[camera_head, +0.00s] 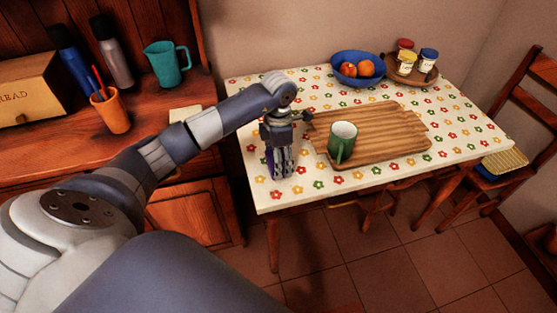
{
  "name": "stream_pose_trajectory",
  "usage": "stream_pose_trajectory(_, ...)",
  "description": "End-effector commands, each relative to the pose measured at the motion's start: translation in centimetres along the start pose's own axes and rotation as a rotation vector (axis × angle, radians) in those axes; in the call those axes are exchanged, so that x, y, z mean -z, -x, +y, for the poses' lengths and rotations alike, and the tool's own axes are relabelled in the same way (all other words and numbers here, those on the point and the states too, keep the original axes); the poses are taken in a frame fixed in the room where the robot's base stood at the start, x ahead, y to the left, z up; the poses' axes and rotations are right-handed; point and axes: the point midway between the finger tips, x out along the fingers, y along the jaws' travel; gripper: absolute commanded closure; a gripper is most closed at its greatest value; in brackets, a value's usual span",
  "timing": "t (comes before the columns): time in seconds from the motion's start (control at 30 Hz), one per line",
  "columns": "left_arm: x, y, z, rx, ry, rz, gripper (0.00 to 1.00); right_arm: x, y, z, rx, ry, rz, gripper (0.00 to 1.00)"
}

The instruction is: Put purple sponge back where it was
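My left gripper (282,172) points down at the left end of the flower-patterned table (285,197). Its fingertips are at or just above the cloth; I cannot tell if they touch it. A narrow purple patch (269,160), perhaps the purple sponge, shows at the left side of the fingers. The gripper hides most of it, so I cannot tell whether it is held or only beside them. My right gripper is not in view.
A wooden board (385,125) with a green mug (342,142) lies right of the gripper. Behind are a blue fruit bowl (345,77) and a round tray (427,76) with jars. The left counter holds an orange cup (112,112) and a teal pitcher (165,65).

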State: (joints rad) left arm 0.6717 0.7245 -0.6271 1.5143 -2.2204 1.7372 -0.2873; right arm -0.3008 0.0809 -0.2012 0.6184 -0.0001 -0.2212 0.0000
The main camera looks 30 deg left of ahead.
Motion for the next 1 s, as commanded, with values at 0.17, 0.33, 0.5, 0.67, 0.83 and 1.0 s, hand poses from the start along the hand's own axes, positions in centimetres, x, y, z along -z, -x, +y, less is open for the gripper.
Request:
stream_pose_trajectory(0.17,0.0,-0.1,0.0,0.000,0.000,0.000,0.48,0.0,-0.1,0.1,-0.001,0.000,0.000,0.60)
stream_pose_trajectory(0.33,0.0,-0.2,0.0,0.000,0.000,-0.001,0.10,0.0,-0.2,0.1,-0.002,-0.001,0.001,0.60)
stream_pose_trajectory(0.5,0.0,-0.2,0.0,0.000,0.000,0.000,0.06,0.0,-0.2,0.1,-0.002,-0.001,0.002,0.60)
stream_pose_trajectory(0.67,0.0,-0.2,0.0,0.000,0.000,0.000,0.06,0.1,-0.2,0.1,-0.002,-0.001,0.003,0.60)
stream_pose_trajectory(0.83,0.0,0.2,0.0,0.000,0.000,-0.001,0.06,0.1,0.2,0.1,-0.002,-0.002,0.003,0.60)
stream_pose_trajectory(1.0,-0.1,2.5,0.1,-0.004,-0.001,-0.003,0.06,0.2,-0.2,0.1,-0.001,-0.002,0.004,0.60)
